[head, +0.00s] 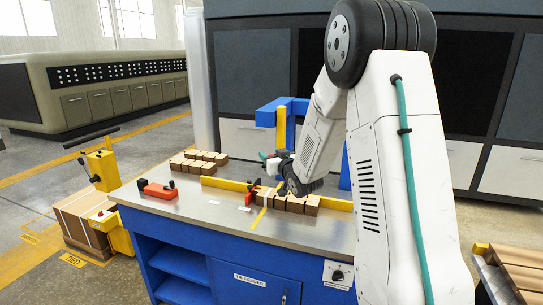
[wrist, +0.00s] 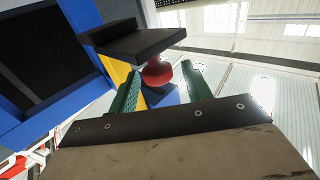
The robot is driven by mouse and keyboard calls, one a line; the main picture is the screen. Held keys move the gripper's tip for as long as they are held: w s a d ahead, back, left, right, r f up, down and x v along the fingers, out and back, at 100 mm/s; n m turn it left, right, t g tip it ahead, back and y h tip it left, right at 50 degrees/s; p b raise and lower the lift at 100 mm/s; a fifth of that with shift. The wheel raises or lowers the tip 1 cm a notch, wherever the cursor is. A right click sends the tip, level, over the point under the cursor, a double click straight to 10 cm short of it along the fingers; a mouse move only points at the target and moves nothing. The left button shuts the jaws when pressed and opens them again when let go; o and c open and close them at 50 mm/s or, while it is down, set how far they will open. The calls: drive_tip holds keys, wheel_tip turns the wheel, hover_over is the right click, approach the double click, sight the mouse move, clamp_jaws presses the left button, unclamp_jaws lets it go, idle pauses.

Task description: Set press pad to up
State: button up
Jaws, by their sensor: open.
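The press stands on the workbench as a blue frame (head: 283,106) with a yellow upright (head: 281,130). In the wrist view, a black plate (wrist: 130,43), which looks like the press pad, has a rounded red knob (wrist: 157,73) beside it. My gripper (wrist: 161,70) is open, its green fingers on either side of the red knob; I cannot tell if they touch it. In the head view my gripper (head: 274,160) is at the press, in front of the yellow upright. My arm hides much of the press there, and the pad is not clear.
Wooden blocks (head: 296,203) stand in a row along a yellow rail (head: 228,184) below my gripper. More blocks (head: 199,162) sit at the back left. A red clamp (head: 158,190) lies at the left of the metal benchtop (head: 205,206). The front left benchtop is clear.

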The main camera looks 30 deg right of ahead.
drive_tip(key=s, duration=0.7)
drive_tip(key=shift+s+a, duration=0.15)
drive_tip(key=shift+a, duration=0.3)
drive_tip(key=s+f+m+g, duration=0.1)
drive_tip(key=s+f+g, duration=0.8)
drive_tip(key=f+g, duration=0.1)
drive_tip(key=s+a+r+g, duration=0.2)
drive_tip(key=s+a+r, duration=0.2)
drive_tip(key=s+a, duration=0.3)
drive_tip(key=s+a+r+n+g+y, duration=0.1)
drive_tip(key=s+a+r, duration=0.4)
drive_tip(key=s, duration=0.7)
drive_tip(key=s+a+r+n+g+y, duration=0.1)
drive_tip(key=s+a+r+g, duration=0.2)
drive_tip(key=s+a, duration=0.5)
drive_tip(key=shift+s+a+r, duration=0.3)
drive_tip(key=shift+s+r, duration=0.35)
drive_tip(key=shift+r, duration=0.2)
